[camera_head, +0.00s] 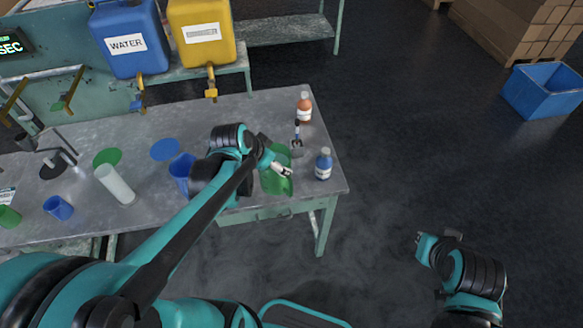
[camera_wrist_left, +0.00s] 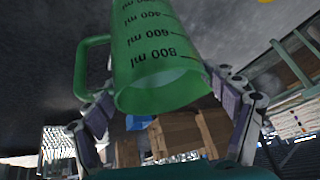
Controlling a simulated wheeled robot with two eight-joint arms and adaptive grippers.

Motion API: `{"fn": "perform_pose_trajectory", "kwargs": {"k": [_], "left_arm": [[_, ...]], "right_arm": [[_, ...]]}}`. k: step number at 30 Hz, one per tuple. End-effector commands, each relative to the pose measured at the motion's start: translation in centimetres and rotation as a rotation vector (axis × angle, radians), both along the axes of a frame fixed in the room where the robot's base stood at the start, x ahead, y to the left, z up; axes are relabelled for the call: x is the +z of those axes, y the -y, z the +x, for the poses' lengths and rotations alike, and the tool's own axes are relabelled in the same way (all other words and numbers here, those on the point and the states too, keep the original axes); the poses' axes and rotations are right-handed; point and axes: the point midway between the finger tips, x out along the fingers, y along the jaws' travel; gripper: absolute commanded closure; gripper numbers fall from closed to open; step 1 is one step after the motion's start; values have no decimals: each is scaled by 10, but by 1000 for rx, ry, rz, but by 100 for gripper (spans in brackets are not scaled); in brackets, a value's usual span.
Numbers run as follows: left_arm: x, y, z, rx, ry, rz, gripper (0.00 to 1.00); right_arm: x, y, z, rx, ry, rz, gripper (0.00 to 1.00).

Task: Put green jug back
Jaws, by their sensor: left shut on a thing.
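The green jug (camera_head: 277,180) is at the front right part of the bench, partly hidden by my left gripper (camera_head: 281,168). In the left wrist view the green jug (camera_wrist_left: 158,62) has a handle at its left and black ml marks. It sits between the two fingers of my left gripper, which is shut on it. I cannot tell whether its base touches the bench. A flat green disc (camera_head: 107,157) lies at the back left of the bench. My right gripper (camera_head: 420,238) is away from the bench at the lower right; its fingers are too small to read.
A blue jug (camera_head: 182,172), blue disc (camera_head: 165,150), pale cylinder (camera_head: 115,186) and blue cup (camera_head: 58,207) are to the left.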

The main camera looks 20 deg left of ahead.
Motion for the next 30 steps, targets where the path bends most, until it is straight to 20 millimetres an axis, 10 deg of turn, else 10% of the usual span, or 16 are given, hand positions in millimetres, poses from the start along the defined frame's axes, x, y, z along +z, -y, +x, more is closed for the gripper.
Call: {"fn": "perform_pose_trajectory", "kwargs": {"k": [18,30], "left_arm": [[-65,-91,61,14,-1,-1,71],[-102,-99,67,12,0,0,71]], "right_arm": [[-44,0,0,0,0,0,100],[-63,0,0,0,0,0,100]]}}
